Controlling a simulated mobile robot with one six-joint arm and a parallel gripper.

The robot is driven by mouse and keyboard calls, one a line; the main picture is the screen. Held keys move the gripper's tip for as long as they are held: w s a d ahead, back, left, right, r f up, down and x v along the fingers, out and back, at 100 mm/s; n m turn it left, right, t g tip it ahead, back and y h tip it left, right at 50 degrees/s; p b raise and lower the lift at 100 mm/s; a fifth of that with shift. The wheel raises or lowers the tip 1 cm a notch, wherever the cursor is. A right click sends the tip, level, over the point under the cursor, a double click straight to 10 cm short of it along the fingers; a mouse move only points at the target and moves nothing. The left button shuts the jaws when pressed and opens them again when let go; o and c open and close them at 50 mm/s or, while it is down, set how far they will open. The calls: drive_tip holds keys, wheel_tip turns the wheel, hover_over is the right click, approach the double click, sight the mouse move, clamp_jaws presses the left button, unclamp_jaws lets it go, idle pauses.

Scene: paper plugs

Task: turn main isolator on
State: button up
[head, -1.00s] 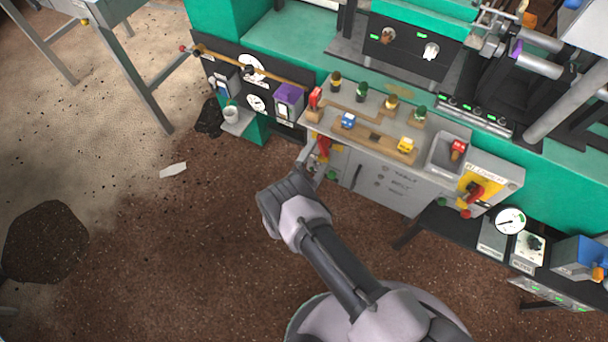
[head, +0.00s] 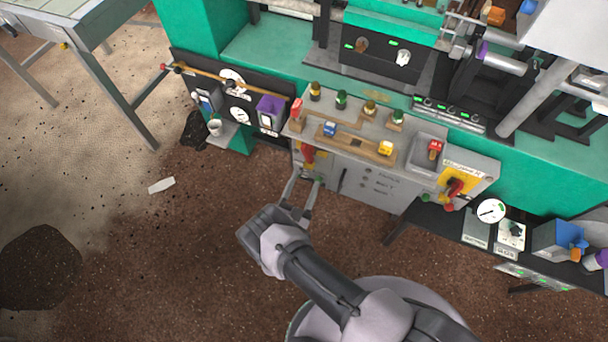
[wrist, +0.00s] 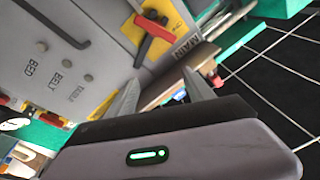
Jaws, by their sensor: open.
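The main isolator is a red lever (wrist: 144,50) on a yellow plate (wrist: 172,22), beside a label reading MAIN, in the wrist view. In the head view the red lever (head: 307,154) is at the left end of the grey cabinet front, tilted. A dark bar crosses the lever in the wrist view. My gripper (head: 304,184) is open and empty, in front of and below the lever, apart from it. In the wrist view its two fingers (wrist: 160,92) point toward the panel, with the lever beyond them.
The grey cabinet (head: 375,190) also carries a second red handle (head: 455,188) on yellow at its right end. The brown floor is open.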

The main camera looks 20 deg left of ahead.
drive_tip(key=w+d+n, duration=0.1)
drive_tip(key=n, duration=0.2)
drive_tip(key=w+d+r+n+t+y, duration=0.1)
drive_tip(key=n, duration=0.2)
drive_tip(key=w+d+r+n, duration=0.1)
drive_tip(key=d+n, duration=0.1)
drive_tip(key=n, duration=0.1)
drive_tip(key=shift+w, duration=0.15)
drive_tip(key=c, duration=0.7)
drive_tip(key=shift+w+d+r+n+t+y, duration=0.15)
drive_tip(key=shift+n+y, duration=0.15)
drive_tip(key=shift+n, duration=0.25)
drive_tip(key=shift+w+n+t+y, duration=0.15)
drive_tip(key=shift+n+y, duration=0.15)
drive_tip(key=shift+n, duration=0.25)
drive_tip(key=c, duration=0.4)
drive_tip(key=b+x, duration=0.5)
drive_tip(key=x, duration=0.4)
drive_tip(key=shift+w, duration=0.35)
clamp_jaws()
drive_tip(key=f+b, duration=0.1)
drive_tip(key=d+f, duration=0.1)
drive_tip(key=f, duration=0.1)
drive_tip(key=shift+s+d+f+b, duration=0.15)
drive_tip(key=shift+d+f+b, duration=0.1)
drive_tip(key=shift+b, duration=0.1)
